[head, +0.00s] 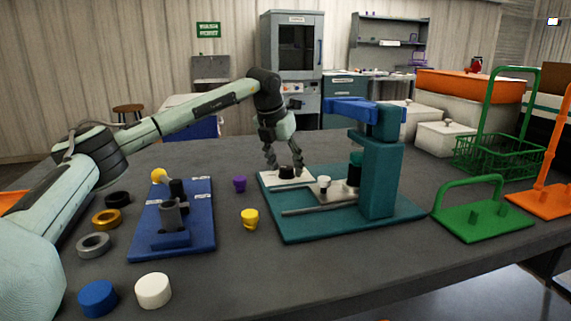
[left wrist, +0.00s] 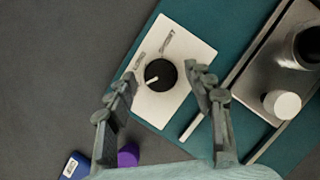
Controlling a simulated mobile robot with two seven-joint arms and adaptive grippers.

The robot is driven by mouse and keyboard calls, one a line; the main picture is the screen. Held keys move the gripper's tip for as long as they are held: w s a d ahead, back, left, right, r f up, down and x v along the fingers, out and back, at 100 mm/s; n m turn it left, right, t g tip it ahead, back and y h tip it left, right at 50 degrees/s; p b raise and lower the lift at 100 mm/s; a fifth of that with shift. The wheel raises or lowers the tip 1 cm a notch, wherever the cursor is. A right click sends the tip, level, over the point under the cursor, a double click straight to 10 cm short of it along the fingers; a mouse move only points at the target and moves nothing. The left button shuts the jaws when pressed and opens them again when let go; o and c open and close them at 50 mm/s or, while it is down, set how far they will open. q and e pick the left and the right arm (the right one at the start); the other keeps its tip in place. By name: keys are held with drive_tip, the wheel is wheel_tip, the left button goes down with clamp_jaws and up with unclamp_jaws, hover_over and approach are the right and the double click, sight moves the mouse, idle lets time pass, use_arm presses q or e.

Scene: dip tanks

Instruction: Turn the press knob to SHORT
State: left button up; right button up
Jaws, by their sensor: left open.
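The press knob (head: 286,172) is a short black dial on a pale plate (head: 268,179) on the press's teal base. In the left wrist view the knob (left wrist: 160,75) has a white pointer mark aimed toward the lower left. Two small dark labels (left wrist: 166,42) sit on the plate above and left of it, too small to read. My left gripper (head: 284,165) points down over the knob, its fingers open. In the left wrist view the fingertips of my left gripper (left wrist: 163,76) lie either side of the knob, with gaps visible. My right gripper is not in view.
The teal press column (head: 381,180) with its blue arm stands right of the knob, near a metal plate (head: 330,193). A purple cup (head: 239,183) and yellow cup (head: 250,219) stand left of the base. A blue fixture (head: 192,238) is farther left.

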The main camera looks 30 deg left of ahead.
use_arm(q)
drive_tip(key=c, duration=1.2)
drive_tip(key=shift+o, duration=0.2)
drive_tip(key=shift+a+m, duration=0.1)
drive_tip(key=shift+m, duration=0.2)
drive_tip(key=m+h, duration=0.1)
drive_tip(key=m, duration=0.2)
drive_tip(key=shift+w+m+h, duration=0.1)
drive_tip(key=shift+m+h, duration=0.2)
drive_tip(key=m, duration=0.2)
drive_tip(key=m+h, duration=0.1)
drive_tip(key=m, duration=0.1)
drive_tip(key=shift+w+a+g+h, duration=0.1)
drive_tip(key=shift+a+g+h, duration=0.05)
drive_tip(key=shift+g+h, duration=0.2)
drive_tip(key=m, duration=0.2)
drive_tip(key=m+g+h, duration=0.1)
drive_tip(key=m, duration=0.2)
drive_tip(key=shift+w+g, duration=0.1)
drive_tip(key=shift+g, duration=0.15)
drive_tip(key=shift+a+m+g+h, duration=0.1)
drive_tip(key=shift+m+g+h, duration=0.3)
drive_tip(key=shift+m, duration=1.4)
